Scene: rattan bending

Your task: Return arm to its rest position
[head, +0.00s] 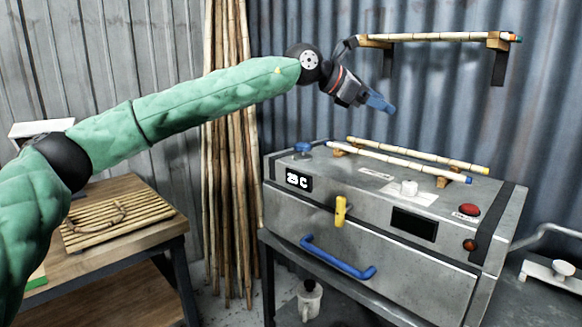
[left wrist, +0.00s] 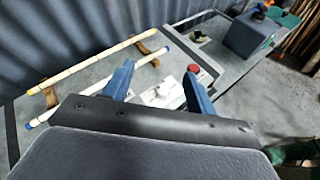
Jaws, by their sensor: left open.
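My left arm (head: 200,103), in a green sleeve, reaches across the head view from the left. My left gripper (head: 380,103) has blue fingers and hangs above the grey steam box, tilted down to the right. In the left wrist view the two blue fingers (left wrist: 158,86) stand apart with nothing between them. The gripper is clear of the box top and of the rattan poles. My right gripper is not seen in either view.
The steam box (head: 360,255) reads 25 C and carries two poles (head: 420,155) on wooden rests. Another pole (head: 440,36) lies on a wall rack close above the gripper. Tall canes (head: 228,180) lean behind my arm. A wooden table (head: 150,225) with a slatted mat stands at left.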

